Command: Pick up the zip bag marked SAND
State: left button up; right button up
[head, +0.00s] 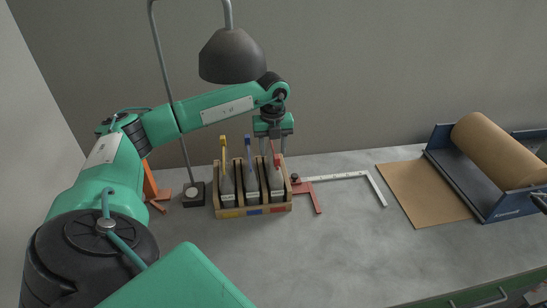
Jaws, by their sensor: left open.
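Three dark, narrow zip bags stand upright in separate slots of a wooden rack (242,212). The left bag (227,185) has a yellow top strip, the middle bag (251,182) a blue one, and the right bag (275,181) a red one. Each has a small pale label, too small to read, so I cannot tell which is marked SAND. My left gripper (276,152) points down over the right bag, fingers apart on either side of its red top. I cannot tell whether they touch it.
A lamp (232,58) hangs above the rack; its base (193,194) stands left of it. A brown paper roll (497,150) sits in a blue holder at far right. The front middle bench is clear.

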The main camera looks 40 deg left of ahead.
pick_arm(q)
jog(key=shift+f, duration=0.3)
grip_shut()
jog(key=shift+r, duration=0.1)
dwell(1.1)
